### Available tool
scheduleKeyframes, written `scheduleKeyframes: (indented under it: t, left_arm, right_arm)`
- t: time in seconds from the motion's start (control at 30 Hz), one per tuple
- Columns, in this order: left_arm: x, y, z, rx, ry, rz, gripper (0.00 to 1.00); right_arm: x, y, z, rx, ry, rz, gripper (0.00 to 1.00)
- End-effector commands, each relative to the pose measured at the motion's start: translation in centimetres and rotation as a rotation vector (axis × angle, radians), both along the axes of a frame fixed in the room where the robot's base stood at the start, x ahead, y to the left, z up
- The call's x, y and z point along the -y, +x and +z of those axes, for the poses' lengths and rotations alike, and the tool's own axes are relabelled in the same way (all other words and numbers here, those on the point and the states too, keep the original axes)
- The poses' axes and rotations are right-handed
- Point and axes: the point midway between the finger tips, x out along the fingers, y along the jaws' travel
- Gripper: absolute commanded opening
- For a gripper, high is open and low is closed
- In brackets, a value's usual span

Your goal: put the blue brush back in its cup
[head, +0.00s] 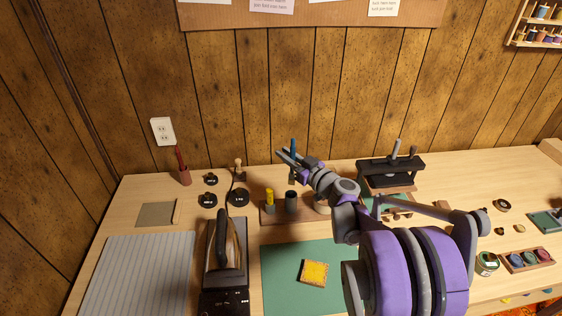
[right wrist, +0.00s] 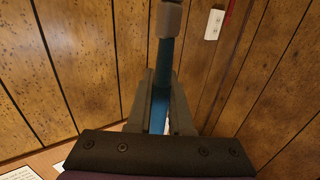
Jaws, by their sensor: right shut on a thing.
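The blue brush (head: 293,145) is held upright in my right gripper (head: 288,160), above the wooden stand at the back of the table. In the right wrist view the blue shaft (right wrist: 163,70) runs between the two fingers (right wrist: 160,105), with a grey-brown end at the top. The stand (head: 268,217) carries a dark cup (head: 291,202) with an open top, below the brush and apart from it. Left of it a holder contains a yellow item (head: 270,196). A third, pale holder is partly hidden behind my right arm. My left gripper is out of view.
A dark red brush stands in a reddish cup (head: 185,178) at the back left. Dark round weights (head: 239,197) lie left of the stand. An iron (head: 222,245) stands in front. A black press (head: 390,170) is right.

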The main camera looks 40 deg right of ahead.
Motion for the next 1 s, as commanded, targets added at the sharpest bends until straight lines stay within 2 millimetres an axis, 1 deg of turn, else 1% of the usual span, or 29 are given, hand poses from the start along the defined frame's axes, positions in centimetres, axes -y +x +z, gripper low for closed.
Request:
scheduleKeyframes:
  t: [0.03,0.33,1.0]
  left_arm:
    - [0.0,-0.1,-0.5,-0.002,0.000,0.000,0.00]
    - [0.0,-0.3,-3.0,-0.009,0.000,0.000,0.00]
    - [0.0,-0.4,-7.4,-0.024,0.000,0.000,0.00]
  right_arm:
    - [0.0,0.0,-0.5,-0.001,0.000,0.001,0.00]
    - [-0.1,0.0,-3.4,-0.002,-0.001,0.003,0.00]
    - [-0.1,0.0,-9.9,-0.001,0.000,0.003,0.00]
